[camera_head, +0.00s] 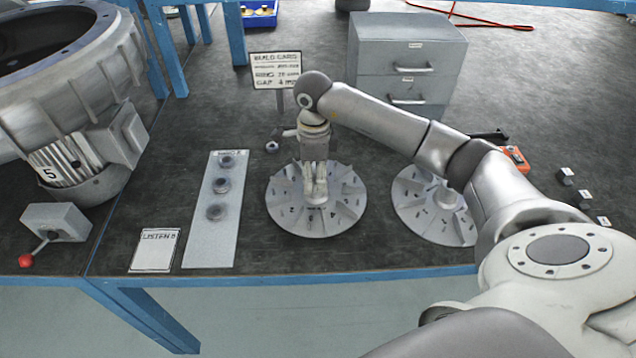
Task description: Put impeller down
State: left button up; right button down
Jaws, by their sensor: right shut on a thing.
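A round grey impeller (343,213) with radial vanes and numbers lies flat at the bench's middle. My right gripper (315,195) points straight down over its centre and is shut on its hub. The impeller looks level and at or very near the bench top; I cannot tell if it touches. A second, similar impeller (412,212) lies to the right, partly hidden behind my right arm. My left gripper is not in view.
A light strip (205,245) with several dark rings lies left of the impeller. A card labelled LISTEN (155,250) lies near the front edge. A grey drawer cabinet (405,50) and a build card sign (276,70) stand behind. A large blower housing (75,85) fills the left. Small blocks (566,176) lie right.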

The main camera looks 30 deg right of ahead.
jog(key=f, duration=0.1)
jog(key=d+f+p, duration=0.1)
jog(key=f, duration=0.1)
jog(key=shift+s+f, duration=0.15)
jog(key=shift+f, duration=0.35)
jog(key=shift+a, duration=0.1)
jog(key=shift+f, duration=0.2)
jog(key=c, duration=1.3)
grip_release()
jog(key=shift+f, duration=0.1)
jog(key=o, duration=0.5)
jog(key=shift+o, duration=0.2)
